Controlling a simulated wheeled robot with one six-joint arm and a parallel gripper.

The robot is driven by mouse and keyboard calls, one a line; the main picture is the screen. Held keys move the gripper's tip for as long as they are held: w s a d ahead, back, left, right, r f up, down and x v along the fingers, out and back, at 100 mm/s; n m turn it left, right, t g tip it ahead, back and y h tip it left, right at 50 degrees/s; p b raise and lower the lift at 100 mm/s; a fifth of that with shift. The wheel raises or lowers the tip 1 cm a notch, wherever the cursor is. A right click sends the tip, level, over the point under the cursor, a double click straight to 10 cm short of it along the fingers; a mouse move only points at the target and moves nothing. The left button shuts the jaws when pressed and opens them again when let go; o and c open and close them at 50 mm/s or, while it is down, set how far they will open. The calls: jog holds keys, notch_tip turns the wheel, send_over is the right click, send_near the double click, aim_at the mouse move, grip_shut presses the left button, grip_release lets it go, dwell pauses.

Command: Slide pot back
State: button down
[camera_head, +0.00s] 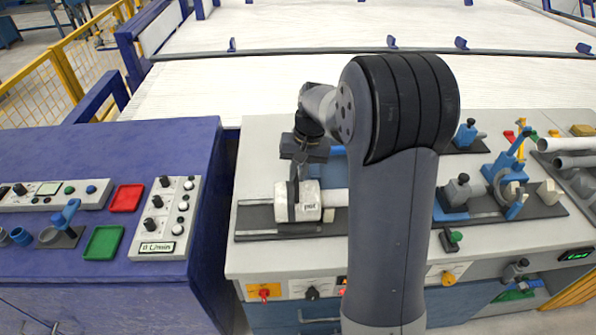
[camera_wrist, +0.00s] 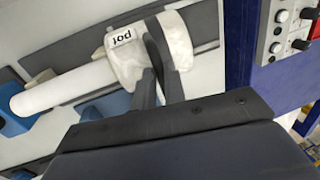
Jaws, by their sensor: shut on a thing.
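The pot (camera_head: 312,202) is a short white cylinder marked "pot". It lies on its side on a dark grey base plate (camera_head: 255,221) on the white bench. A thinner white rod (camera_head: 336,198) runs from its right end behind my arm. My gripper (camera_head: 294,203) reaches down from above and is shut on the pot. In the wrist view, the dark fingers of my gripper (camera_wrist: 160,72) lie across the pot (camera_wrist: 126,63), and the white rod (camera_wrist: 65,88) extends to a blue support (camera_wrist: 12,118). The fingertips' far ends are hard to make out.
A blue table (camera_head: 110,235) with a white button box (camera_head: 166,218), red tray (camera_head: 126,198) and green tray (camera_head: 104,242) stands left across a gap. Blue and grey fixtures (camera_head: 505,178) and pipes (camera_head: 570,152) crowd the bench's right. A broad white surface (camera_head: 270,90) lies behind.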

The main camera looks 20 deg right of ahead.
jog(key=w+a+p, duration=0.1)
jog(key=w+a, duration=0.1)
jog(key=a, duration=0.8)
jog(key=c, duration=1.5)
grip_release()
jog(key=shift+a, duration=0.2)
jog(key=r, duration=0.3)
jog(key=d+r, duration=0.1)
jog(key=r, duration=0.3)
jog(key=d+r, duration=0.1)
jog(key=r, duration=0.2)
jog(key=shift+s+d+r+b, duration=0.1)
jog(key=shift+s+r+b, duration=0.2)
jog(key=shift+b, duration=0.1)
jog(key=shift+w+f, duration=0.1)
